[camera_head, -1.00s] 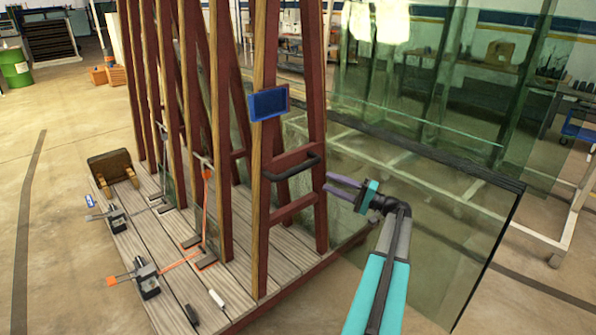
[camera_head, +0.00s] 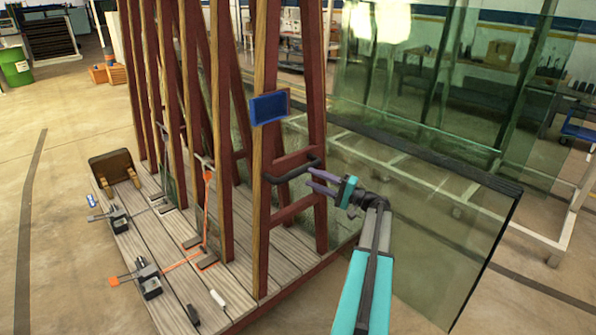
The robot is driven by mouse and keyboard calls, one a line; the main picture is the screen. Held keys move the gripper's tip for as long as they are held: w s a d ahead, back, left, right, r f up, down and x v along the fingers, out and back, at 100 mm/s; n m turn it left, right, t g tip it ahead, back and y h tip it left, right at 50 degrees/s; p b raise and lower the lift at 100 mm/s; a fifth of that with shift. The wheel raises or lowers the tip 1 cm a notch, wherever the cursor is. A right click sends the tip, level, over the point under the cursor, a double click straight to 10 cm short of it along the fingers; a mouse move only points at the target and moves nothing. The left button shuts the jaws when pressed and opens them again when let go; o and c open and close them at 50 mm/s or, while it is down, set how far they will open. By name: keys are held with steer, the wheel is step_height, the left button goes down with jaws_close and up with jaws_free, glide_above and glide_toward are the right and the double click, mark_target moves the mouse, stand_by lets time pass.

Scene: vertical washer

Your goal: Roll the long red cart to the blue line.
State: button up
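The long red cart (camera_head: 290,291) is a wooden-decked A-frame rack with dark red and tan uprights, at left and centre. A black handle (camera_head: 284,178) spans its near-end uprights, below a blue panel (camera_head: 269,107). My gripper (camera_head: 309,180) has two purple fingers, spread apart and pointing left. It is open and empty, with its fingertips close to the right end of the handle. I cannot tell whether they touch. A glass sheet leans on the cart's right side, behind my gripper. I cannot make out a blue line on the floor.
A large glass sheet (camera_head: 440,235) stands along the right, near my arm. A dark floor stripe (camera_head: 32,190) runs at left, on open concrete. A green drum (camera_head: 14,67) stands far left.

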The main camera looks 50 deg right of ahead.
mark_target(299, 173)
steer(key=shift+p+x, duration=1)
steer(key=shift+x, duration=2.4)
jaws_close()
